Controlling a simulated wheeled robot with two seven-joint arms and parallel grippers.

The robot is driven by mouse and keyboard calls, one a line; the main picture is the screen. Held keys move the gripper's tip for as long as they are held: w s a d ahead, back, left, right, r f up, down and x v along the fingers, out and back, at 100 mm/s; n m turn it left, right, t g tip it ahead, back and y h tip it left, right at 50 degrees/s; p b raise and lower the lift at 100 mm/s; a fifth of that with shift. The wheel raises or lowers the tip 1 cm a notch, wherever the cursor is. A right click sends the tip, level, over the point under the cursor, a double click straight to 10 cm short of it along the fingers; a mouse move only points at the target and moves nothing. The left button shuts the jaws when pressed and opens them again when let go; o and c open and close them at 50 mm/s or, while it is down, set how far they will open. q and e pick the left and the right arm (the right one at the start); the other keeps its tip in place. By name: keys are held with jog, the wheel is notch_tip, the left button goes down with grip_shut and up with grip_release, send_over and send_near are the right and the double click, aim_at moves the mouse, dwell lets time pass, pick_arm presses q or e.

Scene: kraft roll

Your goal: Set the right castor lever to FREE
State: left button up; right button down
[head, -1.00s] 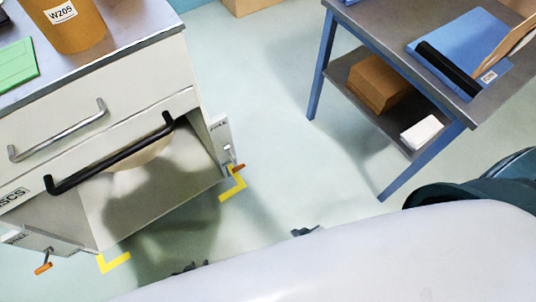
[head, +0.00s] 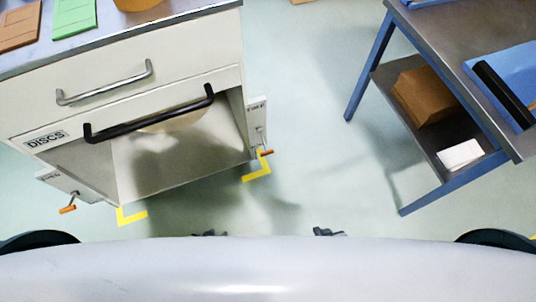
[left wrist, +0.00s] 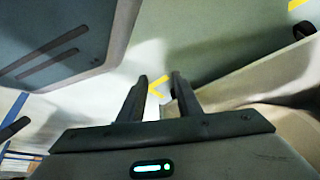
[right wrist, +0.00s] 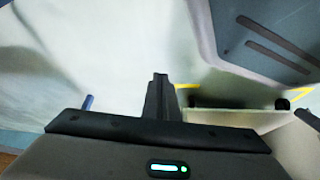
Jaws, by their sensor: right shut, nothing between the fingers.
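The right castor lever (head: 266,152) is a short lever with an orange tip, at the lower right corner of the white cabinet. It sits under a light label plate (head: 257,118) whose lettering is too small to read. The left castor lever (head: 68,208), also orange-tipped, sticks out at the cabinet's lower left corner. My left gripper (head: 210,233) shows only as dark tips at my body's front edge; in the left wrist view (left wrist: 160,76) its fingers are apart and empty. My right gripper (head: 328,231) is apart from the levers; in the right wrist view (right wrist: 160,76) its fingers are together, empty.
The cabinet has a grey drawer handle (head: 105,85) and a black handle (head: 150,115) above an open bay. Yellow corner marks (head: 258,172) lie on the floor. A blue-legged table (head: 430,45) with a lower shelf stands at right. Floor between cabinet and table is clear.

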jog(key=shift+s, duration=0.25)
